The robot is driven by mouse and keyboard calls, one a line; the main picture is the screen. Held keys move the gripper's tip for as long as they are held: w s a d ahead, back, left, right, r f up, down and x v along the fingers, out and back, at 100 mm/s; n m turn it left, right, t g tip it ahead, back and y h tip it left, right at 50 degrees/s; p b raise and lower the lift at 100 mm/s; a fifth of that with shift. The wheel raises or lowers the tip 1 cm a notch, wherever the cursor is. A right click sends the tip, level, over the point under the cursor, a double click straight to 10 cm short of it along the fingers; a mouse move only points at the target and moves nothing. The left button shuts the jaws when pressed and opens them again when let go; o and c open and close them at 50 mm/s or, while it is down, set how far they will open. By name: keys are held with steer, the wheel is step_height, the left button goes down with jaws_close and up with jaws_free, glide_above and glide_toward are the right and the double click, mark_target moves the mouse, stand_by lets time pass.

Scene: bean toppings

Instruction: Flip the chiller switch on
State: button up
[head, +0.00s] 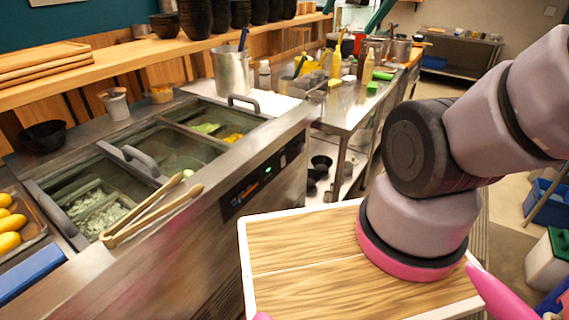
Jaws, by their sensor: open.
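The chiller (215,228) is a steel counter unit on the left with sunken compartments under clear lids. Its front face has a dark control panel (238,200) with a small lit green indicator (268,170) and orange marks. A small dark element that may be the switch (283,161) sits at the panel's right; its position is too small to tell. My arm fills the right side and runs out of the picture at the upper right. My gripper is not in view.
Wooden tongs (150,217) lie across the chiller top, near lid handles. A steel pot (232,72) stands behind. A steel table (345,115) with bottles is beyond the chiller. Blue bins and a white bin (548,262) stand at the right. Some floor shows between.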

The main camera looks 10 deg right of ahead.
steer(key=c, duration=0.5)
steer(key=shift+w+a+f+g, duration=0.1)
steer(key=shift+w+f+g, duration=0.1)
steer(key=shift+g, duration=0.1)
steer(key=c, duration=0.5)
steer(key=shift+w+a+f+m, duration=0.15)
steer(key=shift+w+f+m, duration=0.25)
steer(key=shift+f, duration=0.05)
jaws_close()
steer(key=w+a+f+m+g+y, duration=0.1)
steer(key=w+f+m+g+y, duration=0.2)
steer(key=w+f+m+y, duration=0.55)
steer(key=w+f+m+g+y, duration=0.25)
steer(key=w+f+m, duration=0.8)
steer(key=f, duration=0.55)
steer(key=d+f+m+t, duration=0.2)
steer(key=f+m+t, duration=0.1)
steer(key=f+m, duration=0.4)
steer(key=d+f+m+t, duration=0.3)
steer(key=f+m, duration=0.4)
steer(key=f, duration=0.6)
steer(key=d+f+m+t+h, duration=0.1)
steer(key=d+f+m+t, duration=0.1)
steer(key=f+m+t, duration=0.2)
step_height(320, 180, down, 6)
steer(key=m, duration=0.3)
steer(key=shift+w+d+t, duration=0.3)
steer(key=shift+w+t, duration=0.05)
steer(key=shift+r, duration=0.15)
